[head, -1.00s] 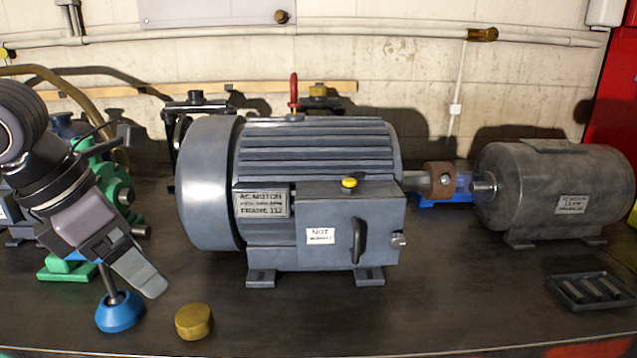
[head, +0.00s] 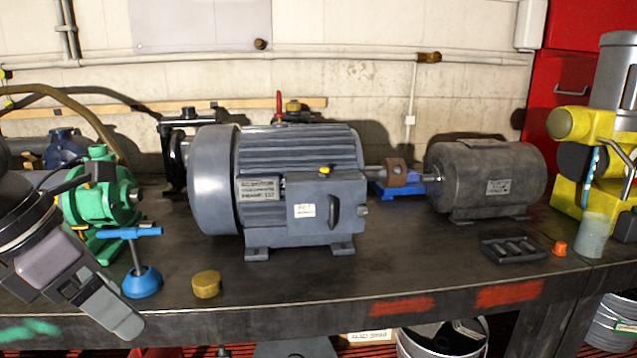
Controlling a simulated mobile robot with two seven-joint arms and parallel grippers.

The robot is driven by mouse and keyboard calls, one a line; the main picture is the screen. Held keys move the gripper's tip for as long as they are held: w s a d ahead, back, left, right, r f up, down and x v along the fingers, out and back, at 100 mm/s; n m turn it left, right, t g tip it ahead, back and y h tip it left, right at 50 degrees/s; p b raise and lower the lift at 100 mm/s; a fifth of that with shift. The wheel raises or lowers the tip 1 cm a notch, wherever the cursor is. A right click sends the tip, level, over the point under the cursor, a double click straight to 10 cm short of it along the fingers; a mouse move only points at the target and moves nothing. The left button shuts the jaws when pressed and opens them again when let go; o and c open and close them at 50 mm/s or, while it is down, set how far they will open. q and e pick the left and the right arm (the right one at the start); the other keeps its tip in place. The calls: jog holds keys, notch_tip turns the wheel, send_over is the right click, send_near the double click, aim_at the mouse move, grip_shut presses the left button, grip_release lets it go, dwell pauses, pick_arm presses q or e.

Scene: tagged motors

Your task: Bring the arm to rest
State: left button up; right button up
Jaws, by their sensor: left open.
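My left gripper (head: 112,290) is at the lower left of the head view, in front of the bench's front edge, with its fingers pointing down and right. It is open, and no object shows between its fingers. A large grey-blue AC motor (head: 215,190) stands on the bench (head: 400,262) in the middle. It bears a nameplate, a white tag (head: 304,210) that starts with "NOT", a yellow knob and a dark handle. A shaft with a rusty coupling (head: 395,172) runs from it to a dark grey smaller motor (head: 510,188). My right gripper is not in view.
A blue-footed tool (head: 142,284) with a blue crossbar and a brass cap (head: 206,285) stand near my left gripper. A green pump (head: 95,200) is behind. A black tray (head: 514,248), an orange cap (head: 559,248) and a yellow machine (head: 590,180) are on the right. The bench front middle is clear.

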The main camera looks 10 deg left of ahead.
pick_arm(q)
jog(key=d+r+n+g+h+p, duration=0.2)
jog(key=d+n+g+h+p, duration=0.15)
jog(key=d+h, duration=1.3)
jog(key=w+a+f+n+t+y+p, duration=0.15)
jog(key=f+n+t+y, duration=0.35)
jog(key=n, duration=0.5)
jog(key=w+a+f+n+t+y, duration=0.3)
jog(key=f+n+t, duration=0.2)
jog(key=n+t, duration=0.3)
jog(key=w+a+f+n+t+y+p, duration=0.15)
jog(key=a+f+n+t+y, duration=0.35)
jog(key=n, duration=0.6)
jog(key=s+f+n+g+y, duration=0.2)
jog(key=s+f, duration=0.4)
jog(key=f, duration=0.4)
jog(key=s+f+n+g+y+p, duration=0.1)
jog(key=s+f+n+g+y, duration=0.2)
jog(key=f, duration=0.7)
jog(key=s+n+g, duration=0.2)
jog(key=s+n, duration=0.1)
jog(key=s, duration=0.1)
jog(key=shift+a+f, duration=0.15)
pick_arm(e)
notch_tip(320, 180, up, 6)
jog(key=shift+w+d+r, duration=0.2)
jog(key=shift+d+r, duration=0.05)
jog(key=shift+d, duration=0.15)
